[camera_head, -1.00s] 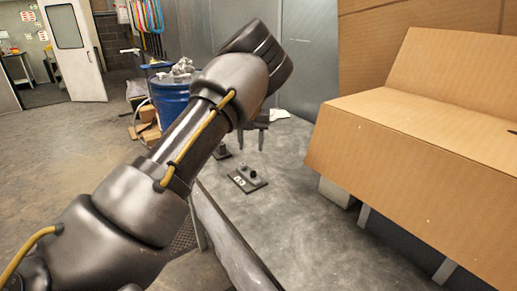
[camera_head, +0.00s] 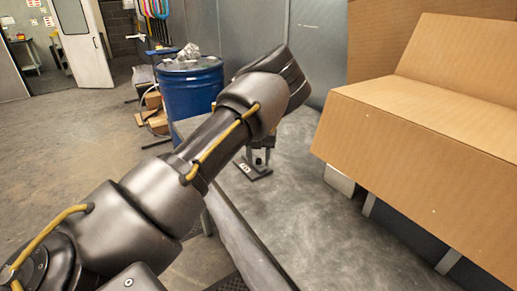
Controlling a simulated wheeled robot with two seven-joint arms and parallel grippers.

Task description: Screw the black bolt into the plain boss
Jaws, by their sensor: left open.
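A small dark plate (camera_head: 258,175) with a white marking lies on the grey table. My left gripper (camera_head: 260,158) points down at it with open jaws, its fingertips over the plate's far part. The short upright piece on the plate is now covered by the fingers. I cannot tell from this view whether it is the boss or the black bolt, or whether the fingers touch it. My left forearm and wrist hide the table to the left of the plate. My right gripper is not in view.
A large cardboard box (camera_head: 420,140) stands close on the right. A blue drum (camera_head: 190,90) stands behind my left arm. The grey table (camera_head: 300,210) is bare to the right of and in front of the plate.

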